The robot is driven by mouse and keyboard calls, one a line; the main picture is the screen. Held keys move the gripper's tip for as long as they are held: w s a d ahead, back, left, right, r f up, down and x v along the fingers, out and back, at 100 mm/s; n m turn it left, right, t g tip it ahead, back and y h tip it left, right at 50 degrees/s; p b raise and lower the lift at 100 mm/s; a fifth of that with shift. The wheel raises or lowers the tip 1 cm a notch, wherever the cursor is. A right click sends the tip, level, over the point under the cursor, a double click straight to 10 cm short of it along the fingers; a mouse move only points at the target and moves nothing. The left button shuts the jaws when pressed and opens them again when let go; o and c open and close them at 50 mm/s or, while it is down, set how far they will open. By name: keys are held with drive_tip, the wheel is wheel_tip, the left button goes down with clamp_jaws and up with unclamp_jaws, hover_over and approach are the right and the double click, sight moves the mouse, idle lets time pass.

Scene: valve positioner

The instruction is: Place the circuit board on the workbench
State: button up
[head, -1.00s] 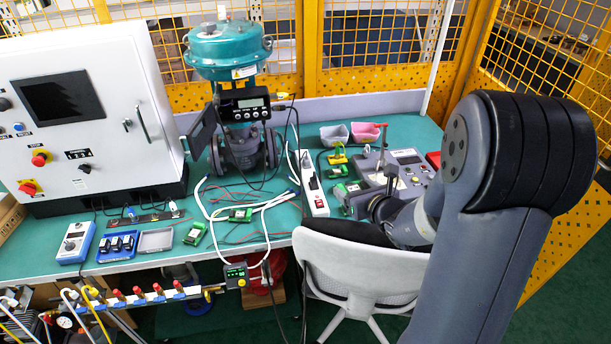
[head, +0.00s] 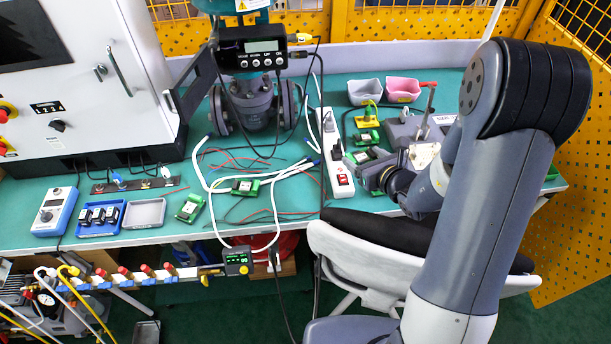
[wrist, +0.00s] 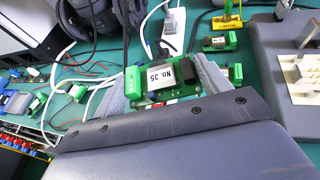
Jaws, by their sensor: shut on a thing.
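In the wrist view, my gripper (wrist: 163,90) is shut on a green circuit board (wrist: 185,94) with a white label reading "No. 35" and a green terminal block. The board sits between the two grey fingers, above the teal workbench (wrist: 70,75). In the head view, my gripper (head: 376,178) is over the right part of the workbench (head: 165,235), just right of the white power strip (head: 342,182). The held board is hard to tell apart there from the green boards nearby. Whether it touches the bench is not clear.
Other green boards lie on the bench, one at the left (head: 190,207) and one in the middle (head: 245,187). A grey tester (head: 400,130) stands behind my gripper. White cables cross the middle. A chair (head: 350,245) stands at the front edge.

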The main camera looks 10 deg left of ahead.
drive_tip(key=s+a+f+n+g+y, duration=0.1)
drive_tip(key=a+f+n+g+y, duration=0.2)
drive_tip(key=a, duration=0.5)
drive_tip(key=n+g+y+b, duration=0.1)
drive_tip(key=n+g+y, duration=0.1)
drive_tip(key=n, duration=0.1)
hover_over(304, 202)
wheel_tip(304, 202, down, 2)
drive_tip(key=f, duration=0.1)
drive_tip(key=shift+w+f+b, duration=0.1)
drive_tip(key=shift+f+b, duration=1.65)
drive_tip(key=shift+f, duration=1.25)
drive_tip(key=shift+f+b, duration=0.6)
drive_tip(key=shift+b, duration=0.1)
drive_tip(key=o, duration=1.1)
